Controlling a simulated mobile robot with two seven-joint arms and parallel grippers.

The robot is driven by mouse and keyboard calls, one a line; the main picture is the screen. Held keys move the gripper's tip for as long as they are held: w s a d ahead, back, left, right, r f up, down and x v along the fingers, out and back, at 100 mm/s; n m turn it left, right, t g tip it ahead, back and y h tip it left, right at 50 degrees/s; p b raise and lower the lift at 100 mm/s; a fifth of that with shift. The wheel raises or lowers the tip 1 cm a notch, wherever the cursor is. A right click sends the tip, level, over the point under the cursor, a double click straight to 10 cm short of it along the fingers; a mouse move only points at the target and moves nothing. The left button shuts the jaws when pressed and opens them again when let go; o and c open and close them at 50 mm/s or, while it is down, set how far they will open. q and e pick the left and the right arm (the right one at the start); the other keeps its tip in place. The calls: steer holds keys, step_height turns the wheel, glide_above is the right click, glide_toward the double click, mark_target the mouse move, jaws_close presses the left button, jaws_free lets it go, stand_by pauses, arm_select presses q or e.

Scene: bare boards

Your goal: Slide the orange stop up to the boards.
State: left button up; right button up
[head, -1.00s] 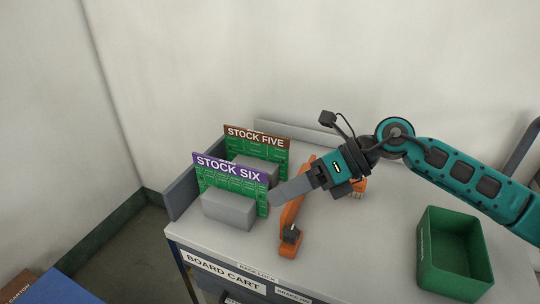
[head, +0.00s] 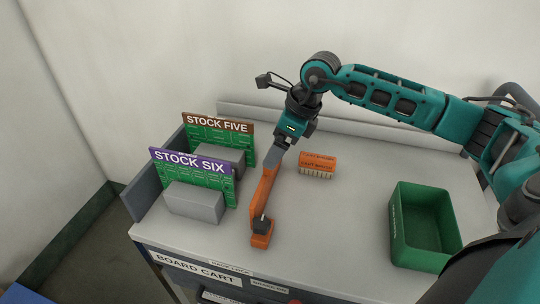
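The orange stop (head: 264,190) is a long bar with a dark knob near its front end. It lies on the cart top, to the right of the two green boards with a gap between. The STOCK SIX board (head: 193,164) has a purple header; the STOCK FIVE board (head: 218,127) behind it has a brown header. Both stand upright. My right gripper (head: 272,162) points down at the far end of the stop, its grey fingers overlapping it in the picture. Contact and finger gap cannot be made out. My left gripper is not in view.
Grey blocks (head: 194,202) stand against the boards, with a grey end wall (head: 143,192) to their left. An orange brush-like block (head: 317,160) lies right of the stop. A green bin (head: 398,235) stands at the right.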

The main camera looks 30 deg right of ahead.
steer(key=shift+x, duration=2.2)
steer(key=shift+a, duration=0.1)
steer(key=c, duration=1.4)
steer(key=w+a, duration=0.1)
steer(key=w, duration=0.1)
steer(key=w+a+b, duration=0.1)
steer(key=w+a, duration=0.1)
steer(key=shift+a+r, duration=0.1)
steer(key=o, duration=1.1)
steer(key=shift+c, duration=0.2)
steer(key=o, duration=0.3)
steer(key=shift+a, duration=0.1)
steer(key=shift+o, duration=0.2)
